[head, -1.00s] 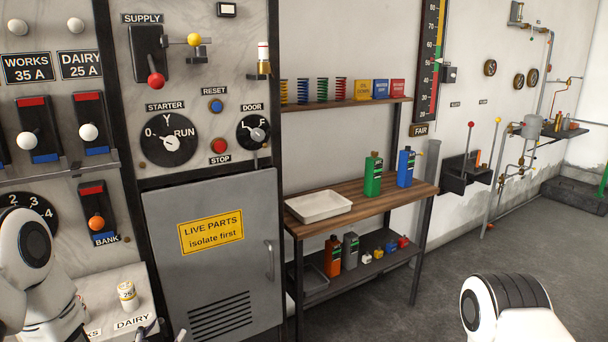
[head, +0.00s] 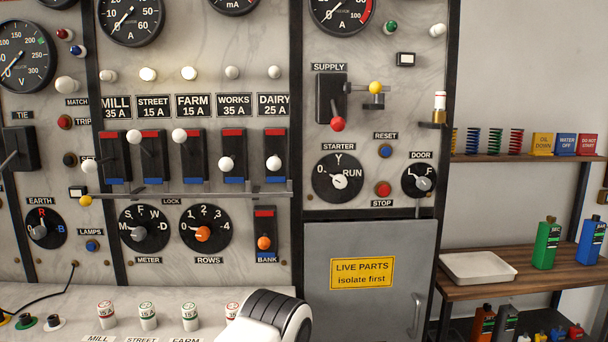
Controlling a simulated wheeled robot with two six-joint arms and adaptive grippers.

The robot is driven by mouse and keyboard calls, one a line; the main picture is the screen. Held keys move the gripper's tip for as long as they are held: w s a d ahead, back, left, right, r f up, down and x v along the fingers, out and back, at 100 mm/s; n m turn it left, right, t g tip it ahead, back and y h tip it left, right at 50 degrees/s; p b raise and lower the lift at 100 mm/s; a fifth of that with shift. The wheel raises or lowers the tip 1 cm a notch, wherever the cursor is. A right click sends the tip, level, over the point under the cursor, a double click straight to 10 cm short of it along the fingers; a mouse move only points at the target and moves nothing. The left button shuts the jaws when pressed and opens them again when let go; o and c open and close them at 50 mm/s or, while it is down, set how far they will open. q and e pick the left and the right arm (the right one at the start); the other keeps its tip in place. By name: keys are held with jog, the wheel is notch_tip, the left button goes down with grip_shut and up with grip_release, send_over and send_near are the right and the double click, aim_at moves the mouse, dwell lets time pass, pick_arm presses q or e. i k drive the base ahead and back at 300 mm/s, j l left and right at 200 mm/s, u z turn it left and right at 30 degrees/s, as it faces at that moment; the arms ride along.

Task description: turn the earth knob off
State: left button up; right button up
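The earth knob (head: 40,231) is a grey knob on a round black dial at the lower left of the marble panel, under the label EARTH. The dial has a red R at the top and a blue B at the right. The knob's body sits left of the dial's middle, and its exact pointer setting is too small to tell. Neither gripper shows in the head view. Only a white and black link of my own arm shows at the bottom centre, well to the right of the earth knob.
The meter knob (head: 138,232) and rows knob (head: 203,232) are to the right. A lamps button (head: 92,246) is close by. A horizontal lock bar (head: 190,194) runs above the dials. Several white fuse holders (head: 148,316) stand on the ledge below, with a black cable at its left.

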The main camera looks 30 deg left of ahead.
aim_at(39, 232)
jog(key=u, duration=2.3)
